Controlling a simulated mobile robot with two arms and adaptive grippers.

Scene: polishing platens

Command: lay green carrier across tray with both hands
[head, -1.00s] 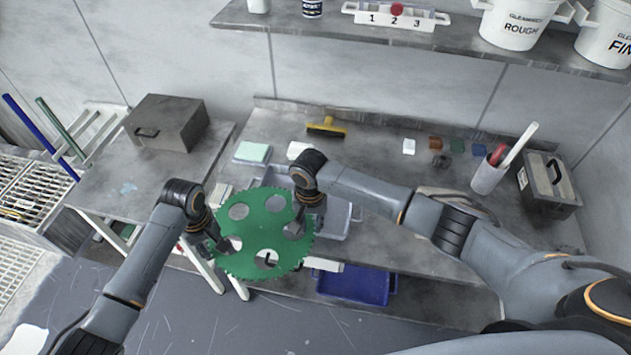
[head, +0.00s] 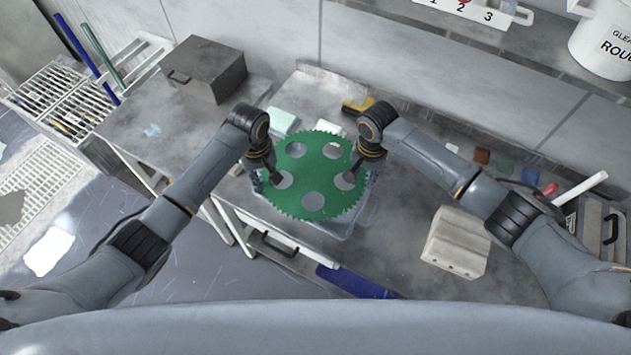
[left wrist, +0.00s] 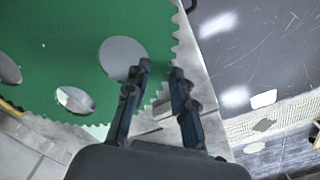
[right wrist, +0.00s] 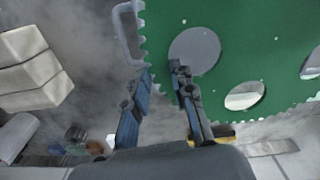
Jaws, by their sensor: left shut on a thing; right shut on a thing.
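The green carrier (head: 312,172) is a toothed disc with several round holes. In the head view it is held flat between my two grippers, over the grey tray (head: 352,226), which it mostly covers. My left gripper (head: 272,178) is shut on the carrier's left rim, one finger at a hole; the rim also shows in the left wrist view (left wrist: 165,45). My right gripper (head: 352,174) is shut on its right rim, likewise beside a hole in the right wrist view (right wrist: 235,85). Whether the carrier touches the tray I cannot tell.
A pale block stack (head: 456,243) stands on the bench to the right. A grey metal box (head: 205,68) sits on the left table. A yellow-handled brush (head: 358,106) and a pale green pad (head: 282,121) lie behind the carrier. A blue bin (head: 355,281) is below the bench.

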